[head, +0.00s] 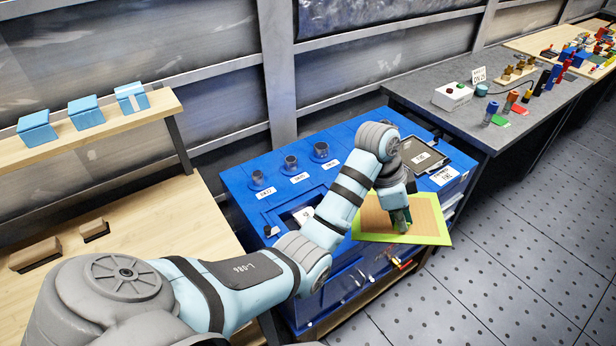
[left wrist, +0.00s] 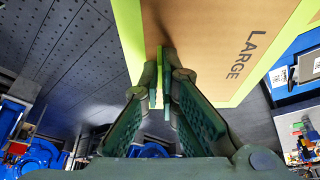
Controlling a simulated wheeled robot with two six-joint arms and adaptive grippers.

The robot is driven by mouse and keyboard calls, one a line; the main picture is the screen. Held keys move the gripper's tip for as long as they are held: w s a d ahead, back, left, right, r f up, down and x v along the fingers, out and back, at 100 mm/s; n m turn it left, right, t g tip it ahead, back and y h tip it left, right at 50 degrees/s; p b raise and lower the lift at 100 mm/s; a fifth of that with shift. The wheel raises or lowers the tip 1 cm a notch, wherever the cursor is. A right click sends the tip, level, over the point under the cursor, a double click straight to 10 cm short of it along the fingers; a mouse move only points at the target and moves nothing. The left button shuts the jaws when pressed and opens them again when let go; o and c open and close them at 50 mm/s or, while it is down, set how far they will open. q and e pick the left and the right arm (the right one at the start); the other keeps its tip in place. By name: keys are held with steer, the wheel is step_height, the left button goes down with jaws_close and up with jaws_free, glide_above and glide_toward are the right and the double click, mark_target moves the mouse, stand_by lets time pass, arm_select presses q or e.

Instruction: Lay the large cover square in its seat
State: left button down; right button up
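The large cover (head: 430,222) is a tan square panel with a lime-green border. It hangs over the front right edge of the blue cabinet (head: 238,180). In the left wrist view the cover (left wrist: 205,30) bears the word LARGE. My left gripper (head: 403,222) is at the cover, and its fingertips (left wrist: 160,75) are close together with a green piece between them, seemingly gripping the cover. The exact contact is partly hidden by the fingers. A dark-framed panel (head: 424,156) lies on the cabinet top behind the cover. The cover's seat cannot be made out for certain. My right gripper is not in view.
Dark round knobs (head: 291,163) stand on the cabinet top, left of my forearm. A grey bench (head: 450,75) with a button box (head: 453,96) stands to the right. A wooden bench (head: 160,220) is at left. The perforated floor (head: 510,240) at right is clear.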

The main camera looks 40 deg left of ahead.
mark_target(381, 213)
arm_select(q)
steer(key=a, duration=0.2)
steer(key=w+a+f+n+p, duration=0.1)
steer(key=a, duration=0.1)
steer(key=a+f+n, duration=0.1)
steer(key=a, duration=0.1)
steer(key=shift+w+y, duration=0.3)
steer(key=a+f+n+t+y+p, duration=0.1)
steer(key=a+f+n+p, duration=0.15)
steer(key=a, duration=0.65)
steer(key=a+f+n+t+y+p, duration=0.1)
steer(key=a+f+n, duration=0.15)
steer(key=a, duration=0.65)
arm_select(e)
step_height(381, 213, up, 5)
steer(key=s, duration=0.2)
arm_select(q)
steer(key=shift+n, duration=0.4)
steer(key=f+b, duration=0.1)
steer(key=b, duration=0.1)
steer(key=f+b, duration=0.1)
steer(key=f, duration=0.1)
steer(key=f+b, duration=0.1)
steer(key=b, duration=0.1)
steer(key=shift+s+f+b, duration=0.25)
steer(key=shift+f+b, duration=0.1)
steer(key=shift+f, duration=0.05)
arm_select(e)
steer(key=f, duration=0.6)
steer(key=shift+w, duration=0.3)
